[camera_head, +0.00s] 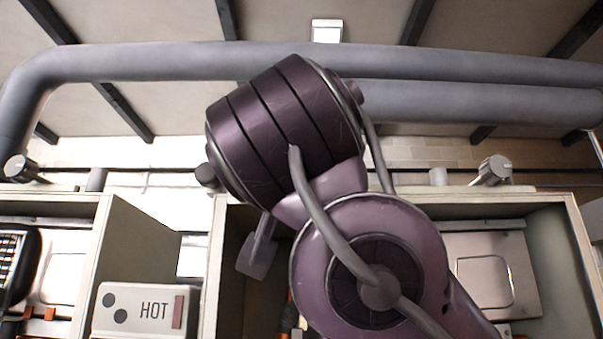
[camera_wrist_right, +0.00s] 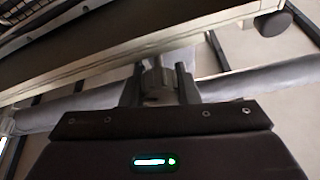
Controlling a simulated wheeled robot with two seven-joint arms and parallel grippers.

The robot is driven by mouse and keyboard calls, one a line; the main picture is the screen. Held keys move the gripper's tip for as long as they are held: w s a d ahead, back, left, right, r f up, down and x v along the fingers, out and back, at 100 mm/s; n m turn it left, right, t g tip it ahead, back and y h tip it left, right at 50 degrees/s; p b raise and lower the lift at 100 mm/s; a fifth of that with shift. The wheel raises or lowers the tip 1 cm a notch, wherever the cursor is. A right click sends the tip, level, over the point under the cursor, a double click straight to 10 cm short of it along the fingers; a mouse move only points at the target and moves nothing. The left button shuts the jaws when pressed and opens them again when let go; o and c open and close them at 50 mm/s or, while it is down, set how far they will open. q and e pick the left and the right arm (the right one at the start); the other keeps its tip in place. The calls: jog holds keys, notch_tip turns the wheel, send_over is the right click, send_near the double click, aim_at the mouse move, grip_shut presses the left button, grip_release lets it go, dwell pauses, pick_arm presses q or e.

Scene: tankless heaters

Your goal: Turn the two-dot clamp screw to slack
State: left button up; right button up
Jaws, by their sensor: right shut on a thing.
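A pale plate marked HOT (camera_head: 145,310) with two dark dots and a reddish bar shows at the lower left of the head view. I cannot make out the two-dot clamp screw itself; my own purple arm covers the middle of that view. In the right wrist view my right gripper (camera_wrist_right: 158,86) is shut on a small grey thing between its dark fingers, close to the edge of a cabinet (camera_wrist_right: 120,68). The thing is partly hidden by the fingers, and no dots can be read on it. My left gripper is in neither view.
Open-fronted cabinets stand at left (camera_head: 104,235) and right (camera_head: 578,250). Thick grey pipes (camera_head: 150,62) run across above them. Grey round-ended fittings sit on top at far left (camera_head: 18,168) and right (camera_head: 492,170). My arm fills the middle.

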jog(key=shift+a+n+g+y+b, duration=0.15)
jog(key=shift+n+y+b, duration=0.25)
jog(key=shift+n+y, duration=0.85)
jog(key=shift+n+g+y+b, duration=0.1)
jog(key=shift+n+y+b, duration=0.3)
jog(key=shift+n, duration=1.55)
jog(key=shift+a+n+g+y+b, duration=0.15)
jog(key=shift+n+y+b, duration=0.25)
jog(key=shift+n+y, duration=0.85)
jog(key=shift+n+h, duration=0.4)
jog(key=shift+n, duration=0.15)
jog(key=o, duration=1)
